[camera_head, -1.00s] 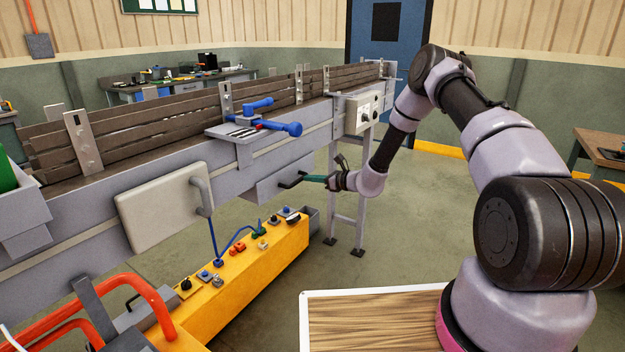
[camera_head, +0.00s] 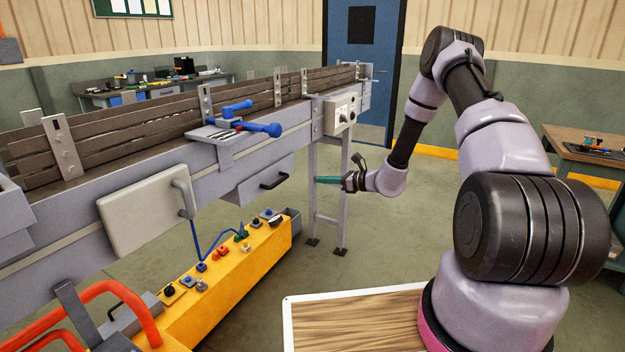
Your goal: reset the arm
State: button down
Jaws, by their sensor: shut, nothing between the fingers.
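My gripper (camera_head: 328,180) is at the end of my arm, in the middle of the head view. Its fingers look teal and narrow, are shut, and hold nothing. It points left, in front of the conveyor's support leg (camera_head: 313,195). A grey drawer box (camera_head: 248,186) with a black handle (camera_head: 274,180) hangs under the conveyor, left of the gripper and apart from it. My arm is bent, with its elbow high and its forearm hanging down.
The conveyor (camera_head: 240,155) runs along the left, with a blue lever (camera_head: 258,129) on its side. A yellow control box (camera_head: 220,275) stands on the floor below. A wood-topped board (camera_head: 355,320) lies in front. A workbench (camera_head: 590,150) stands right. Floor right of the gripper is clear.

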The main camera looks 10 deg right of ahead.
jog(key=s+a+r+n+g+h, duration=0.15)
jog(key=s+r+n, duration=0.3)
jog(key=r, duration=0.45)
jog(key=s+r+n+g, duration=0.35)
jog(key=s+r, duration=0.25)
jog(key=r, duration=0.2)
jog(key=s+a+r+n+g+h, duration=0.1)
jog(key=s+r+n+g, duration=0.1)
jog(key=s+r+n, duration=0.55)
jog(key=s+d+r+n+t+h, duration=0.2)
jog(key=s+d+r+h, duration=0.2)
jog(key=s, duration=0.6)
jog(key=s+d+r+n+t+h, duration=0.3)
jog(key=s+d+r+h, duration=0.1)
jog(key=s+d+r, duration=0.3)
jog(key=shift+s+d+r, duration=0.4)
jog(key=shift+s+r, duration=0.85)
jog(key=shift+s, duration=0.7)
jog(key=shift+n, duration=0.25)
